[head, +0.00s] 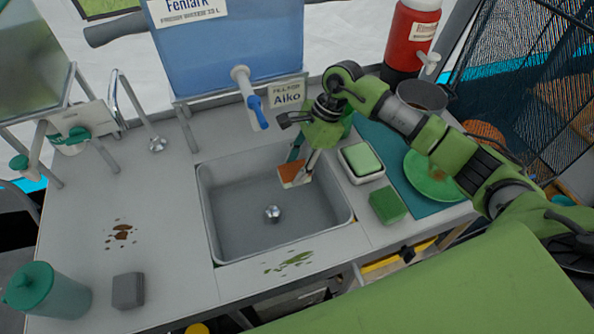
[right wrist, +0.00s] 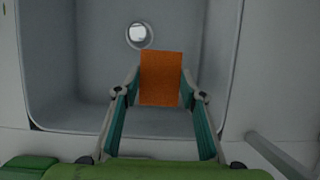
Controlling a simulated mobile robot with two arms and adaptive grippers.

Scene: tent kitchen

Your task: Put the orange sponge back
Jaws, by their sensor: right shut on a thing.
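The orange sponge (head: 291,174) is in my right gripper (head: 299,171), above the right part of the grey sink (head: 240,215). Its lower edge looks pale in the head view. In the right wrist view the orange sponge (right wrist: 161,78) sits between the two fingertips of the right gripper (right wrist: 160,90), with the sink floor and the round drain (right wrist: 139,35) beyond it. The right gripper is shut on it. My left gripper is in neither view.
Right of the sink stand a dish with a green block (head: 361,161), a green sponge (head: 387,205) and a green plate (head: 432,177) on a teal mat. A blue water tank tap (head: 250,98) hangs behind the sink. A grey block (head: 128,290) and teal jug (head: 47,290) stand at left. Stains mark the counter.

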